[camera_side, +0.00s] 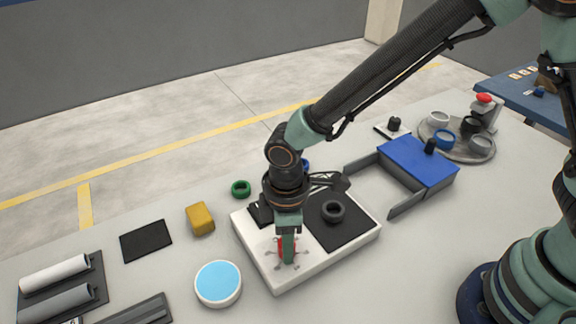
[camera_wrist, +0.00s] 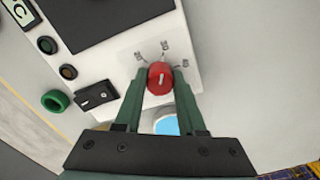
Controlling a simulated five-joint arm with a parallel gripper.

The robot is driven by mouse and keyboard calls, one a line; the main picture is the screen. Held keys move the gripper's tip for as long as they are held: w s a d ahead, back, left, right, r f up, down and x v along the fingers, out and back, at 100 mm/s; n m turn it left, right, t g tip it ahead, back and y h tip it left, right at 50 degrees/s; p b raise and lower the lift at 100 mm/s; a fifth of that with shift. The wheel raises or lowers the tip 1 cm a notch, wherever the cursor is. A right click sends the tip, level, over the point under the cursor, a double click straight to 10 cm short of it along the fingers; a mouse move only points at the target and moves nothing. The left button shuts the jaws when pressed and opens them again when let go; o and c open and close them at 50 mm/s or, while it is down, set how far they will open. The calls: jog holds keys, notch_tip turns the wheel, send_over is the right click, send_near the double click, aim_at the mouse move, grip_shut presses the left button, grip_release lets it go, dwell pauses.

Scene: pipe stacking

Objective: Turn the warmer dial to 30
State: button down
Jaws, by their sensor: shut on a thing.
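The warmer (camera_side: 255,256) is a white box with a black plate (camera_side: 325,222) on top. Its red dial (camera_wrist: 159,68) sits on the white part in front of the plate. My gripper (camera_wrist: 160,77) is shut on the dial, one green finger on each side. In the side view my gripper (camera_side: 288,250) points down at the dial and mostly hides it, with some red showing.
A dark ring (camera_side: 333,211) lies on the plate. A black switch (camera_wrist: 97,96) is beside the dial. A blue-topped round dish (camera_side: 218,283), a yellow block (camera_side: 200,219) and a green ring (camera_side: 241,188) stand around the warmer. A blue-lidded drawer unit (camera_side: 418,160) is behind right.

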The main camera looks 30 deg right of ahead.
jog(key=c, duration=0.5)
grip_release()
jog(key=shift+r, duration=0.15)
notch_tip(320, 180, up, 12)
jog(key=s+d+r+m+t, duration=0.1)
jog(key=d+r+m, duration=0.3)
jog(key=d, duration=0.9)
jog(key=s+d+r+m+t, duration=0.1)
jog(key=d+r+m+t, duration=0.3)
jog(key=d+m, duration=0.4)
jog(key=d, duration=0.5)
jog(key=shift+d+r+m+t, duration=0.3)
jog(key=shift+m, duration=0.1)
